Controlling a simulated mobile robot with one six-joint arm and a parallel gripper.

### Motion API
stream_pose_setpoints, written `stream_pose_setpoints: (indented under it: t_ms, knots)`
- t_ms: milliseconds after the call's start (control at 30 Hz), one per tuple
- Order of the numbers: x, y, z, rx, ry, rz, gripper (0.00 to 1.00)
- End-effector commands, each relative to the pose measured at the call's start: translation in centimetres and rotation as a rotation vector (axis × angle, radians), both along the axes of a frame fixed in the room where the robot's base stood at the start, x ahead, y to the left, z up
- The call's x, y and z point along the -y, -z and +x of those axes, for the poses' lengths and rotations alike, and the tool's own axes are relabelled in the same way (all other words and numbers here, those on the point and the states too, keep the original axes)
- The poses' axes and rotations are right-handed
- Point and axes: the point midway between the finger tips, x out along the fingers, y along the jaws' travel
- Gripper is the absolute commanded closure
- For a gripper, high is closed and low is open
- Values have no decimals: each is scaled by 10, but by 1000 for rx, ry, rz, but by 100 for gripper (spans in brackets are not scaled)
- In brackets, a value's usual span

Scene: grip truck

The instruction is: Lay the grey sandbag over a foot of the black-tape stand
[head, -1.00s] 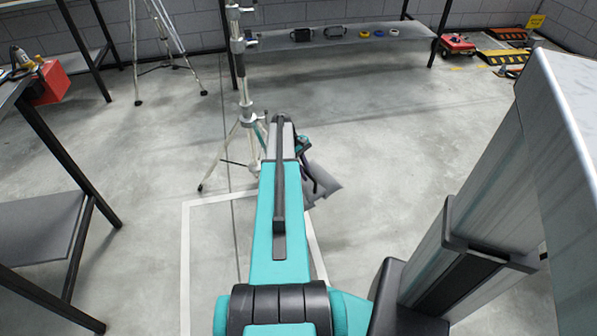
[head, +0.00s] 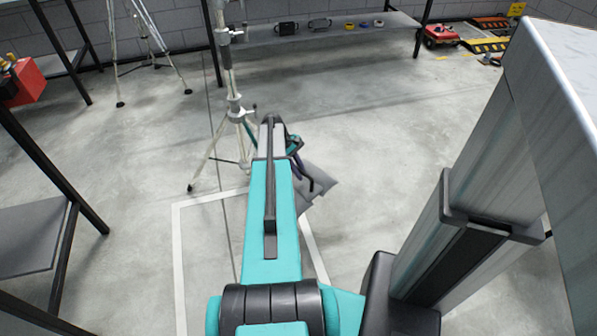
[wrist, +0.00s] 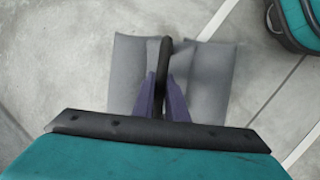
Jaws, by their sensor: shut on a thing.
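The grey sandbag (head: 318,180) hangs below my gripper (head: 304,172), above the floor. In the wrist view, its two grey halves (wrist: 128,75) spread to either side of a black handle (wrist: 165,62). The purple fingers of my gripper (wrist: 163,98) are shut on that handle. A silver stand (head: 228,62) is just ahead and left of the bag, with one foot (head: 191,187) out to the left. A second silver stand (head: 151,30) is farther back. I cannot make out black tape on either stand.
A dark shelf (head: 270,40) with small items stands at the back wall. A rack with a red box (head: 27,83) is at the left. A red machine (head: 440,37) and yellow-black ramps (head: 487,45) are far right. Floor right of the bag is clear.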

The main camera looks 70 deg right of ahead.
Motion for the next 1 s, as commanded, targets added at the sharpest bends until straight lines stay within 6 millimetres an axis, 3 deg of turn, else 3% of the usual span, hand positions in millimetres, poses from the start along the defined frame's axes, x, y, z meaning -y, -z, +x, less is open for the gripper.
stream_pose_setpoints:
  t_ms: [367, 1000]
  knots:
    - [0, 1, 2, -3, -4, -2, 100]
    - [-1, 33, 3, -4, -6, -3, 100]
